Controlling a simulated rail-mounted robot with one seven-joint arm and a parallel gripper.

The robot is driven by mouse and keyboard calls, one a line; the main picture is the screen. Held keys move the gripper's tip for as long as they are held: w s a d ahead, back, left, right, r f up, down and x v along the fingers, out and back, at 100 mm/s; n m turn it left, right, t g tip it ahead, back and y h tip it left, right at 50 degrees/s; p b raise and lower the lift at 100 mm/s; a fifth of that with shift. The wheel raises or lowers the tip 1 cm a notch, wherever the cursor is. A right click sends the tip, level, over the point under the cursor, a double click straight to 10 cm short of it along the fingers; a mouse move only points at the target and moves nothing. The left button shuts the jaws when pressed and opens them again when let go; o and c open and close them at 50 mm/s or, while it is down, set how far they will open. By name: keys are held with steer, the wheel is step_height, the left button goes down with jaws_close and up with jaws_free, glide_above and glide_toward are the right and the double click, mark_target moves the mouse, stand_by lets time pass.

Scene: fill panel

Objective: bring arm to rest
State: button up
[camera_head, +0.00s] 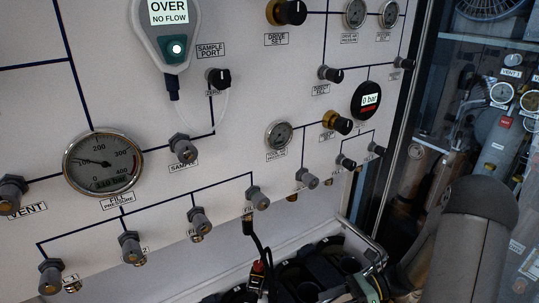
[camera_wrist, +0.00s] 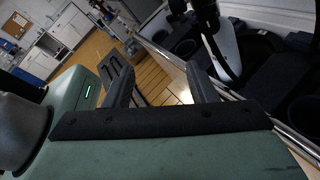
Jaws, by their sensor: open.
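My gripper (camera_wrist: 162,88) shows in the wrist view with its two dark fingers spread apart. It is open, and I see nothing held between the fingers. Wooden floor shows beyond and between them.
The white fill panel (camera_head: 110,95) carries knobs, gauges and a fill pressure gauge (camera_head: 103,162). An analyser (camera_head: 168,35) reads "OVER NO FLOW". A black hose (camera_head: 257,245) runs down from a fill fitting.

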steer(key=s+a+r+n+t+h+p, duration=0.1)
steer(key=s+r+n+h+p, duration=0.1)
steer(key=s+r+n+h, duration=0.4)
steer(key=s+a+r+n+t+h+p, duration=0.1)
steer(key=s+r+n+h, duration=0.6)
steer(key=r+n, duration=0.4)
steer(key=n+h, duration=0.1)
steer(key=n, duration=0.4)
steer(key=shift+s+a+r+n+h+p, duration=0.15)
steer(key=shift+a+r+n+h+p, duration=0.15)
steer(key=shift+p, duration=0.1)
